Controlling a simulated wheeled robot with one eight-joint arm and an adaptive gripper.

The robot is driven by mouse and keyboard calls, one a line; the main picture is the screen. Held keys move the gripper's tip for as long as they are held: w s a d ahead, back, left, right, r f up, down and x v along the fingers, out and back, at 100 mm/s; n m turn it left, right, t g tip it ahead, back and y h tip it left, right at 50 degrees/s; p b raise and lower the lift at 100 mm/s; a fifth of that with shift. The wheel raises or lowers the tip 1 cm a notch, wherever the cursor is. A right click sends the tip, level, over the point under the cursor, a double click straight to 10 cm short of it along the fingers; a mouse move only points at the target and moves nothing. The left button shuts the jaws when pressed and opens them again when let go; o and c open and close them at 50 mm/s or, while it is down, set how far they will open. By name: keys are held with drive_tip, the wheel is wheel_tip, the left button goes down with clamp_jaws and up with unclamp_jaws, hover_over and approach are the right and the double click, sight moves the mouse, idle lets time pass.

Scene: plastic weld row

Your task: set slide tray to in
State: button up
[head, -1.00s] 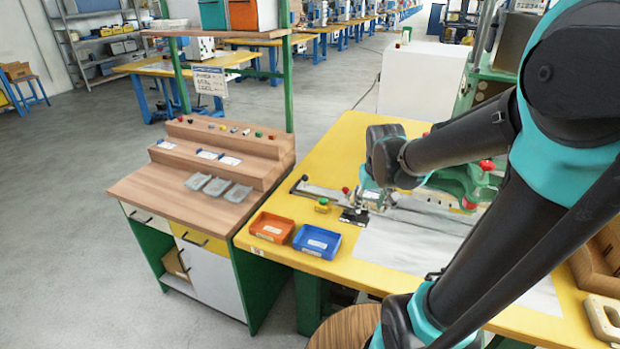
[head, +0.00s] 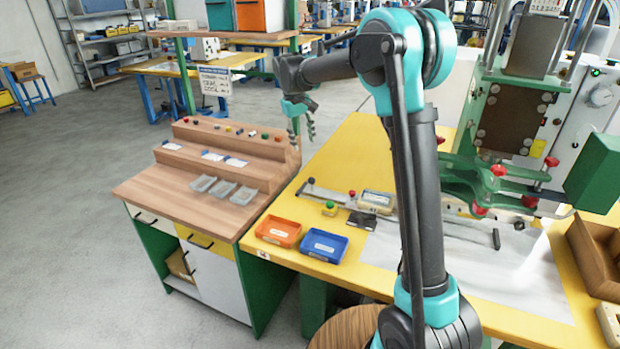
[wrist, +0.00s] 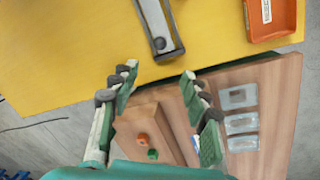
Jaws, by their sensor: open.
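The slide assembly lies on the yellow table, with a long flat metal rail (head: 335,195) running left to right. A labelled block (head: 376,199) and a dark plate (head: 362,219) sit on or beside the rail; which part is the tray is hard to tell. The rail's left end, with a dark end stop, shows at the top of the wrist view (wrist: 157,27). My gripper (head: 303,137) is open and empty, raised near the right edge of the wooden bench, left of the rail end. Its spread fingers also show in the wrist view (wrist: 160,76).
An orange bin (head: 278,232) and a blue bin (head: 320,246) stand at the table's front left. The stepped wooden bench (head: 165,190) holds clear trays and small coloured parts. A green press (head: 500,170) stands over the table at right. A brown box (head: 598,250) is at far right.

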sight(311, 178)
drive_tip(key=d+f, duration=0.1)
drive_tip(key=f, duration=0.4)
drive_tip(key=w+f, duration=0.1)
drive_tip(key=f, duration=0.5)
drive_tip(key=d+f, duration=0.1)
drive_tip(key=f, duration=0.5)
drive_tip(key=shift+w+d, duration=0.3)
drive_tip(key=shift+w, duration=0.1)
drive_tip(key=shift+c, duration=0.5)
clamp_jaws()
